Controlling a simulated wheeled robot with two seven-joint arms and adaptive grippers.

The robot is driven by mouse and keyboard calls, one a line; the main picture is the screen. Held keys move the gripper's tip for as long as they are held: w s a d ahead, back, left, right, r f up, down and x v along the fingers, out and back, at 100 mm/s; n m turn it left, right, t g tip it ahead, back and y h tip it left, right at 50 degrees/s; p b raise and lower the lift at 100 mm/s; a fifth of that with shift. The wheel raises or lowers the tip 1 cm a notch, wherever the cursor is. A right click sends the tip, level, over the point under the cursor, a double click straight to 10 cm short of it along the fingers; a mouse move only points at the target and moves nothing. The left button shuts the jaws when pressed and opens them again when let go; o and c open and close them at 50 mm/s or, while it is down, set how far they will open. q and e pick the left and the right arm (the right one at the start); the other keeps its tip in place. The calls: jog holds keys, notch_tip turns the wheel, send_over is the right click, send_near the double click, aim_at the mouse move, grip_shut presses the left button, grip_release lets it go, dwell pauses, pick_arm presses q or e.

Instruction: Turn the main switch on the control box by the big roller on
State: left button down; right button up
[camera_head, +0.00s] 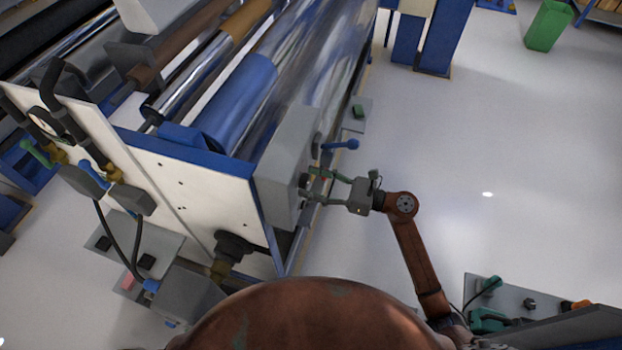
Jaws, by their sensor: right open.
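The grey control box (284,160) is mounted at the near right corner of the roller machine, beside the big shiny roller (325,55). Its right face is seen at a steep angle. A lever with a blue knob (345,144) sticks out to the right from its upper part. A small dark part (303,182) shows lower on that face; I cannot tell whether it is the main switch or its position. My right gripper (314,185) is open, with its fingers pointing left at this face, close to the dark part. I cannot tell if they touch it. My left gripper is not in view.
The machine's white end panel (195,185) and blue roller (238,100) lie left of the box. A green bin (548,25) stands far right.

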jog(key=shift+w+a, duration=0.15)
jog(key=shift+a, duration=0.15)
jog(key=shift+c, duration=0.5)
jog(key=c, duration=1.1)
jog(key=shift+o, duration=0.2)
